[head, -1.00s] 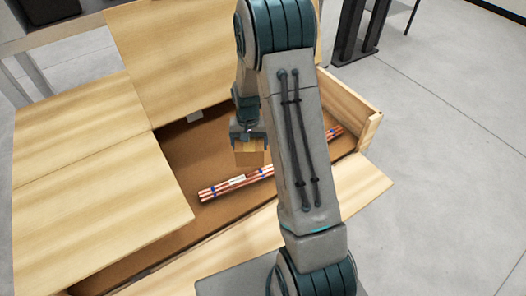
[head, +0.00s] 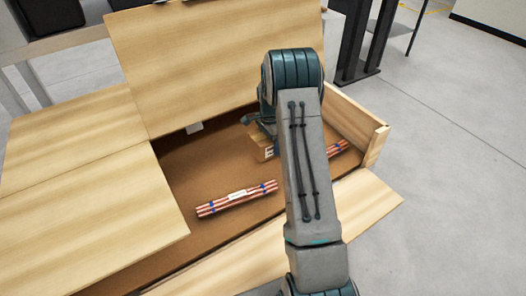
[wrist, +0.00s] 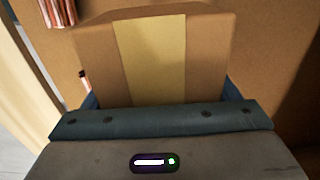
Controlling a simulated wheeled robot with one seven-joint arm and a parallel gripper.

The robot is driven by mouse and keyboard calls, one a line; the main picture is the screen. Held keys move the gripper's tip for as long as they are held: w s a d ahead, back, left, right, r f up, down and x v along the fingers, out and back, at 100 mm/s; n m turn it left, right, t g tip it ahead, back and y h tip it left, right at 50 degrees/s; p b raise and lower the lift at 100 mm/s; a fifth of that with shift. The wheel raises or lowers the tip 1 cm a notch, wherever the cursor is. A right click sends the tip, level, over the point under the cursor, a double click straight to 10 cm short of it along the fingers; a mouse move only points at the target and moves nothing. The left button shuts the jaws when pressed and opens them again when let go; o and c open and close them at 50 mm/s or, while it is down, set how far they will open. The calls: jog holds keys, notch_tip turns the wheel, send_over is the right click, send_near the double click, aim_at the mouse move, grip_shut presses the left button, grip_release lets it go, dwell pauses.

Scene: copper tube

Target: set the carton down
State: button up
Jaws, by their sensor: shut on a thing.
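The carton (wrist: 150,60) is a brown cardboard box with a paler tape strip; it fills the upper middle of the wrist view. My gripper (wrist: 160,98) is shut on it, with a blue-grey finger edge at either side. In the head view a small part of the carton (head: 263,150) shows low inside the wooden crate, mostly hidden behind my arm. My gripper is largely hidden there too. I cannot tell whether the carton touches the crate floor.
The wooden crate (head: 352,118) has a brown floor and lid panels at the left and back. Copper also shows at the wrist view's top left (wrist: 58,12). The crate floor left of the tubes is bare.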

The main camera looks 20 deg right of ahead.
jog(key=w+f, duration=0.1)
jog(key=w+a, duration=0.1)
jog(key=shift+w+a+f, duration=0.3)
jog(key=shift+f, duration=2.1)
jog(key=shift+f+b, duration=0.1)
jog(key=shift+b, duration=0.25)
jog(key=o, duration=1.1)
jog(key=shift+f, duration=0.1)
